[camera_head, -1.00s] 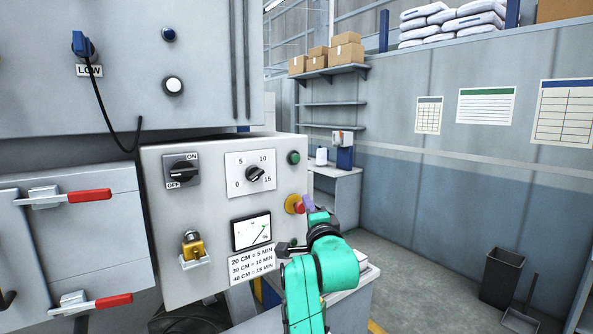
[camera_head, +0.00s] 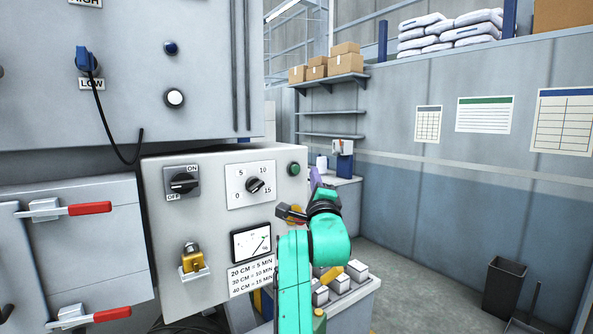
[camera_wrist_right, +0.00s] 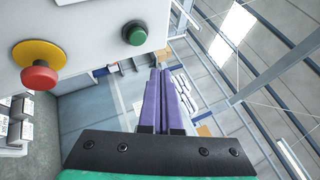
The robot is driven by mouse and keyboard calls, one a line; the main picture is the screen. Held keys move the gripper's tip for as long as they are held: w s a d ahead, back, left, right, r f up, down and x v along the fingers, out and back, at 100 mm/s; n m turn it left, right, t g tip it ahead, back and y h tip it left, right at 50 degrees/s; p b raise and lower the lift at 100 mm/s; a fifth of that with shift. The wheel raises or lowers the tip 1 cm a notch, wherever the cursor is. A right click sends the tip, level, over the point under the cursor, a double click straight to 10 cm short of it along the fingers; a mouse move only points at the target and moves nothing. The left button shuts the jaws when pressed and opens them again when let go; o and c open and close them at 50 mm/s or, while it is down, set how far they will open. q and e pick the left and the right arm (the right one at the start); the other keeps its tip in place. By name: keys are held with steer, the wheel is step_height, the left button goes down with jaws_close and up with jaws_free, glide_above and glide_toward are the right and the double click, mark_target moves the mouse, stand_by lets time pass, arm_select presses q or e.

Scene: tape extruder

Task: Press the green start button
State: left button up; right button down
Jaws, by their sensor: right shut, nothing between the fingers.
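The green start button (camera_head: 294,169) sits in a dark ring at the upper right of the grey control panel (camera_head: 215,215). It also shows in the right wrist view (camera_wrist_right: 135,33), up and left of the fingertips. My right gripper (camera_head: 315,177) has purple fingers pressed together with nothing between them. It is just right of the green button in the head view, and the fingers look apart from it in the wrist view (camera_wrist_right: 160,73). The arm hides part of the panel's lower right edge. My left gripper is not in view.
The red emergency button (camera_wrist_right: 39,76) on its yellow base is below the green one, partly behind my arm in the head view. A knob dial (camera_head: 254,185), an on/off switch (camera_head: 184,183) and a gauge (camera_head: 251,243) are left of it. Small boxes (camera_head: 340,283) stand behind my arm.

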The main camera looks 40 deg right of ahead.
mark_target(299, 166)
steer(key=shift+w, duration=2.2)
steer(key=shift+w, duration=0.1)
steer(key=shift+w, duration=0.3)
steer(key=shift+w, duration=0.5)
stand_by(0.7)
steer(key=shift+s, duration=0.9)
